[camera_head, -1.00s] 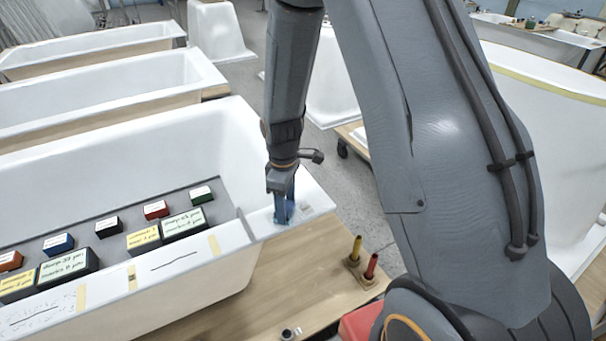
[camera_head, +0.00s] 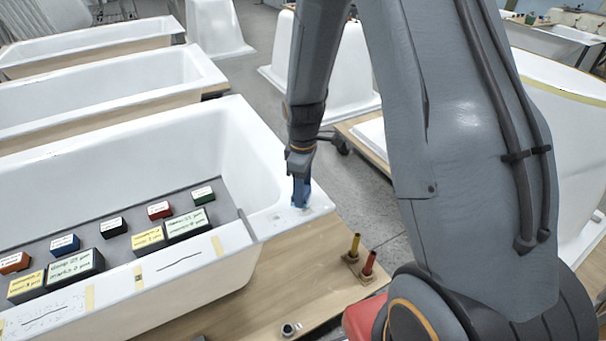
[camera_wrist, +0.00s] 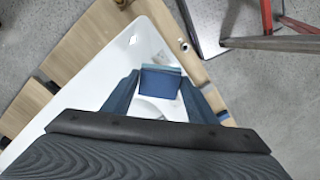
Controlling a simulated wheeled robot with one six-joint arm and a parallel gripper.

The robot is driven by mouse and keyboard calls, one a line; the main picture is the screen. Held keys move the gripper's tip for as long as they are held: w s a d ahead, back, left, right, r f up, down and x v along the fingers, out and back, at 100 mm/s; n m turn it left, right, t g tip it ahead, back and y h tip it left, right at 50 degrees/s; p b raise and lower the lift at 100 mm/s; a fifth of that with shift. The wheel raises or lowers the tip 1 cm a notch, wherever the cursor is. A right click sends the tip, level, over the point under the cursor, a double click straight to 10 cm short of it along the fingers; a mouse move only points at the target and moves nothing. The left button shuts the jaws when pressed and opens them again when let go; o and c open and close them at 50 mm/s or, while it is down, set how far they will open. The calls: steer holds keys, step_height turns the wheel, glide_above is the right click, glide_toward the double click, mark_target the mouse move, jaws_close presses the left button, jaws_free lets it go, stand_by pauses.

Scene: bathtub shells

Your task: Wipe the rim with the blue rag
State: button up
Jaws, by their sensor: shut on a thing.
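My gripper (camera_head: 300,187) is shut on the blue rag (camera_head: 299,203), at the near right end of the white tub. The rag touches or hangs just over the tub's rim (camera_head: 318,206); I cannot tell which. In the wrist view the rag (camera_wrist: 160,82) is a folded blue block between my two fingers (camera_wrist: 160,98), with the white rim (camera_wrist: 150,38) beyond it. The part of the rim under the rag is hidden.
A grey board in the tub carries several coloured blocks with labels (camera_head: 186,223). Tape strips (camera_head: 217,245) and dark lines mark the near rim. A yellow and a red peg (camera_head: 368,263) stand on the wooden pallet (camera_head: 265,280). Other tubs (camera_head: 110,90) stand behind.

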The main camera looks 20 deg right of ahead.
steer(key=shift+r+p, duration=1.1)
steer(key=shift+r, duration=0.75)
